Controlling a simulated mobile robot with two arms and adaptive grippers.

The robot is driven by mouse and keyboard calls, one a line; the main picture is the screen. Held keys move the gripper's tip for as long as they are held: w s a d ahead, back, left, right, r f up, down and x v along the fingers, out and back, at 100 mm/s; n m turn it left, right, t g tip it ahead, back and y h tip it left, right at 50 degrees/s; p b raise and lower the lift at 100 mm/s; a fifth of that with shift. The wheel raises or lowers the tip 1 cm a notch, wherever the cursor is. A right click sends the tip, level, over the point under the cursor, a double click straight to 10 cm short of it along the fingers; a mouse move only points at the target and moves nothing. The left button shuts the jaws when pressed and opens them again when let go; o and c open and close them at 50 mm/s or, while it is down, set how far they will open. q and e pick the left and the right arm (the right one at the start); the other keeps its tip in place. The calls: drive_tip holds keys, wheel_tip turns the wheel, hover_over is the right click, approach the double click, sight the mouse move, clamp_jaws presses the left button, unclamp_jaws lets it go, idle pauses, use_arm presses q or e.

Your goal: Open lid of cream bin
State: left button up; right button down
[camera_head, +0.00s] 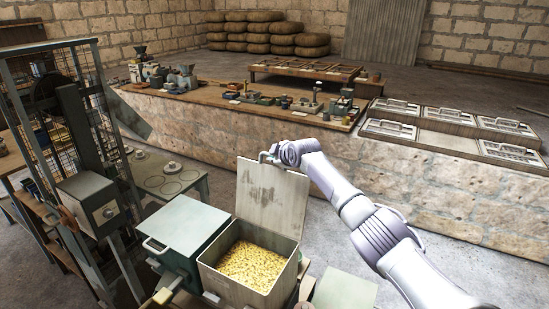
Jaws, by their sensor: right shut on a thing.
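The cream bin (235,291) stands at the bottom centre, with yellow granular stuff (258,264) inside. Its lid (268,200) is raised and stands roughly upright at the back of the bin, with worn grey patches on its face. My right gripper (267,157) is at the lid's top edge, shut on the lid there. The exact grip is small and partly hidden by the gripper itself. My right arm reaches in from the lower right. My left gripper is not in view.
A green-grey bin (190,228) with a closed lid and a handle stands close on the left. A dark metal frame (85,130) rises at the far left. Behind, a stone wall (240,130) carries a wooden bench top with small parts, and grey trays (389,129) lie right.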

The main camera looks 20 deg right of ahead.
drive_tip(key=shift+r, duration=0.1)
drive_tip(key=c, duration=1.2)
unclamp_jaws()
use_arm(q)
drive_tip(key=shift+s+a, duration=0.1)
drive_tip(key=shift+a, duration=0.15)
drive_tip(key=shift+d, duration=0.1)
use_arm(e)
drive_tip(key=shift+s, duration=0.1)
drive_tip(key=v, duration=1.1)
drive_tip(key=shift+s+r, duration=0.25)
drive_tip(key=shift+s, duration=0.1)
